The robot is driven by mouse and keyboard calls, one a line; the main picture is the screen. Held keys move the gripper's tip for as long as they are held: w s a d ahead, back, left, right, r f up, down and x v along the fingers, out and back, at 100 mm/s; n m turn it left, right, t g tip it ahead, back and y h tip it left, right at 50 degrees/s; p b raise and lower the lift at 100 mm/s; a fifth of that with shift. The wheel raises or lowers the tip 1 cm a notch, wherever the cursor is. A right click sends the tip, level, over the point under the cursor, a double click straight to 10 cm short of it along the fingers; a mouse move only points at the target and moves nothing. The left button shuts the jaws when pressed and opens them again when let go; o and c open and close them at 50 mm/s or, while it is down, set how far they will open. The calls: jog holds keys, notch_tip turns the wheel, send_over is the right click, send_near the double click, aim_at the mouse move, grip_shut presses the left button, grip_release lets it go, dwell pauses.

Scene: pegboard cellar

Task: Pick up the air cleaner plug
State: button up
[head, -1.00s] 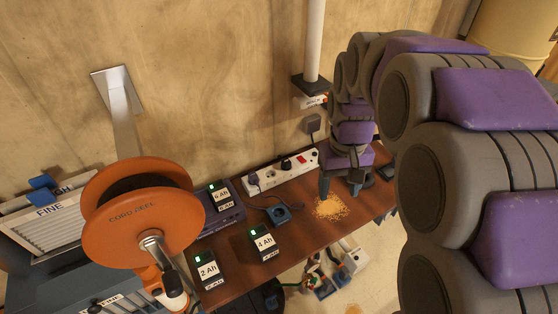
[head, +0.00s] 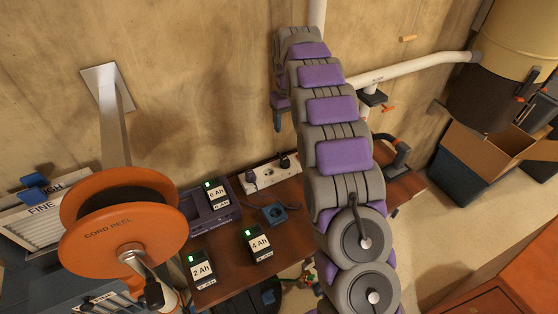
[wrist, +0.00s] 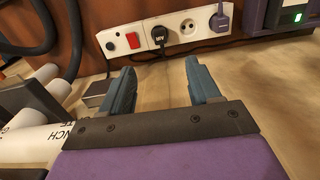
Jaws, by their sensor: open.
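A white power strip (head: 268,173) lies along the wall at the back of the brown bench; it also shows in the wrist view (wrist: 187,28). A black plug (wrist: 158,38) with a small label sits in it beside the red switch; the label is not readable. A purple-grey plug (wrist: 221,20) sits at the other end, past an empty socket. I cannot tell which one is the air cleaner's. My gripper (wrist: 160,68) is open and empty, its fingers pointing towards the strip, apart from both plugs. In the head view my gripper (head: 278,122) hangs near the wall above the strip.
Battery packs (head: 259,242), a charger (head: 208,205) and a blue block (head: 273,213) with a cord lie on the bench. An orange cord reel (head: 123,222) stands at left. A white pipe (head: 415,67) runs along the wall.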

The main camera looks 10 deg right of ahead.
jog(key=w+f, duration=0.2)
jog(key=b, duration=0.2)
send_over(284, 158)
notch_tip(284, 158, down, 12)
jog(key=shift+a+r, duration=0.1)
jog(key=shift+r, duration=0.1)
jog(key=shift+d+f+b, duration=0.2)
jog(key=shift+f+b, duration=0.2)
jog(key=shift+f, duration=2.25)
jog(key=shift+r, duration=0.1)
jog(key=shift+c, duration=0.2)
grip_shut()
